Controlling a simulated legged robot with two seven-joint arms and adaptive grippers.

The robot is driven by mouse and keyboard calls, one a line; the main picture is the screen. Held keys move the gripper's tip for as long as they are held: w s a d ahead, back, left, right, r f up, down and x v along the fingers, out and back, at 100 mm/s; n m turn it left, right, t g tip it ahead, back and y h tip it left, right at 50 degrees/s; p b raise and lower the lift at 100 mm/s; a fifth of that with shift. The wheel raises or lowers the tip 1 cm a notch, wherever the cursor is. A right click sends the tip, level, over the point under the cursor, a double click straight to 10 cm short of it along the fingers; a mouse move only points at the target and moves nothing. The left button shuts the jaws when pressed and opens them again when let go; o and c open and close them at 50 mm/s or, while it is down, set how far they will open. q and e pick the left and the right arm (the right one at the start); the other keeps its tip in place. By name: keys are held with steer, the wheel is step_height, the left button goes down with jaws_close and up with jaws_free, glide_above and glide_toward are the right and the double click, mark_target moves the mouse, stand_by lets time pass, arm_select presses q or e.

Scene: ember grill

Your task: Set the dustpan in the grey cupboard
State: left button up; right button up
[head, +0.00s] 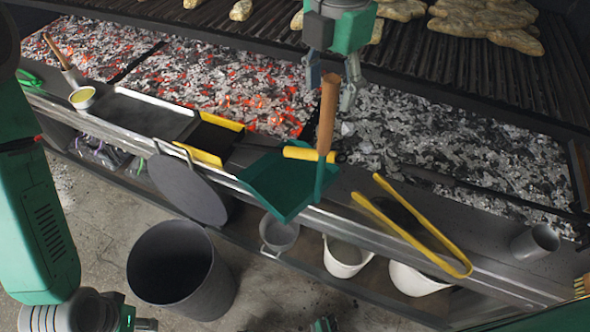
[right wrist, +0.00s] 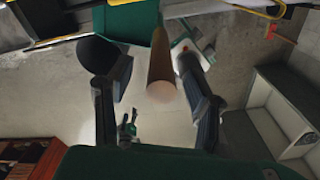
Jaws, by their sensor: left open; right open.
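The dustpan has a teal pan (head: 284,186) and an upright wooden handle (head: 327,115). It is at the grill's front ledge, with the pan at the ledge's outer edge. My right gripper (head: 337,92) is open, its fingers on either side of the handle's upper end. The right wrist view shows the handle (right wrist: 161,65) between the spread fingers; contact is unclear. My left gripper (head: 143,324) is low at the left, mostly cut off by the frame. A grey open-fronted unit (right wrist: 290,112) at the right of the right wrist view may be the grey cupboard.
Hot coals (head: 240,85) lie behind the ledge, below a grate (head: 460,65) with bread. Yellow tongs (head: 425,230), a yellow-handled tool (head: 300,153) and a round dark pan (head: 187,190) are near the dustpan. A dark bin (head: 180,270) stands on the floor.

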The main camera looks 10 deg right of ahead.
steer(key=shift+f, duration=0.75)
jaws_close()
steer(key=shift+r, duration=0.1)
